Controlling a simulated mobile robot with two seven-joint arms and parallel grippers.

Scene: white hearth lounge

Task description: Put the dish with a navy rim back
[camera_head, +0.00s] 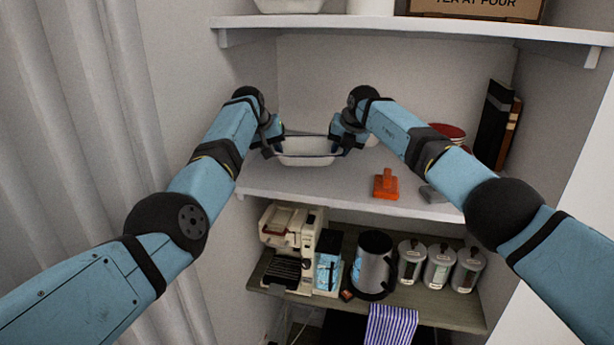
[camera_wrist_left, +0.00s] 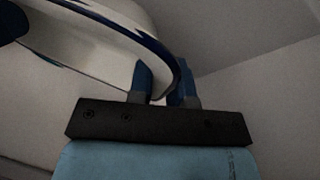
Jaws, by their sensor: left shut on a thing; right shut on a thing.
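The white dish with a navy rim (camera_head: 306,153) is at the left part of the middle shelf (camera_head: 330,190) in the head view. I cannot tell whether it rests on the shelf or hangs just above it. My left gripper (camera_head: 272,144) is shut on the dish's left end. My right gripper (camera_head: 343,142) is shut on its right end. In the left wrist view the navy rim (camera_wrist_left: 110,27) runs between the fingers of my left gripper (camera_wrist_left: 166,82). The right fingertips are partly hidden by the wrist.
An orange-red object (camera_head: 386,184) and a grey item (camera_head: 432,194) lie near the shelf's front edge. A red round item (camera_head: 450,132) and upright books (camera_head: 494,122) stand to the right. An upper shelf (camera_head: 400,24) overhangs. Below are a steel kettle (camera_head: 373,265) and several canisters (camera_head: 439,266).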

